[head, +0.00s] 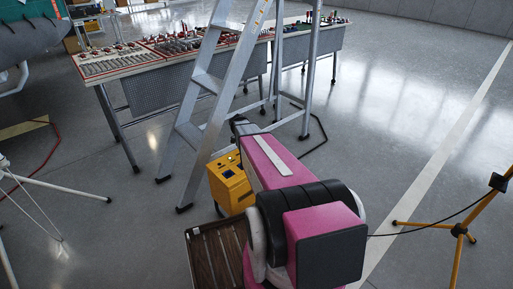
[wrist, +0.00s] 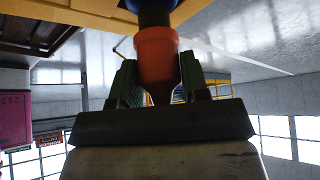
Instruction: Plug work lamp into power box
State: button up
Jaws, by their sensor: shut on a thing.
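The yellow power box (head: 232,185) stands on the floor just left of my pink arm, which hides part of it. In the wrist view a yellow surface (wrist: 95,12) fills the upper left. My gripper (wrist: 158,66) is shut on an orange-red plug (wrist: 157,46). The plug's far end meets a dark blue round part (wrist: 152,12) near the yellow surface; how deep it sits I cannot tell. The work lamp's yellow tripod (head: 459,230) stands at the right edge, its head out of view. A black cable (head: 415,231) runs from it leftward behind my arm.
An aluminium stepladder (head: 212,85) stands right behind the box. A brown slatted tray or crate (head: 200,262) lies in front of the box. A long workbench (head: 165,85) with tools is at the back. A white tripod leg (head: 65,190) is at left.

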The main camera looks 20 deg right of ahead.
jog(key=shift+f, duration=1.7)
jog(key=o, duration=1.5)
jog(key=shift+r, duration=0.1)
jog(key=shift+r, duration=5.45)
jog(key=s+a+n+t+y, duration=0.2)
jog(key=s+a+n+y, duration=0.4)
jog(key=s+a+n, duration=1.2)
jog(key=a+n, duration=0.1)
jog(key=n, duration=0.4)
jog(key=shift+s+t, duration=0.3)
jog(key=shift+t, duration=0.1)
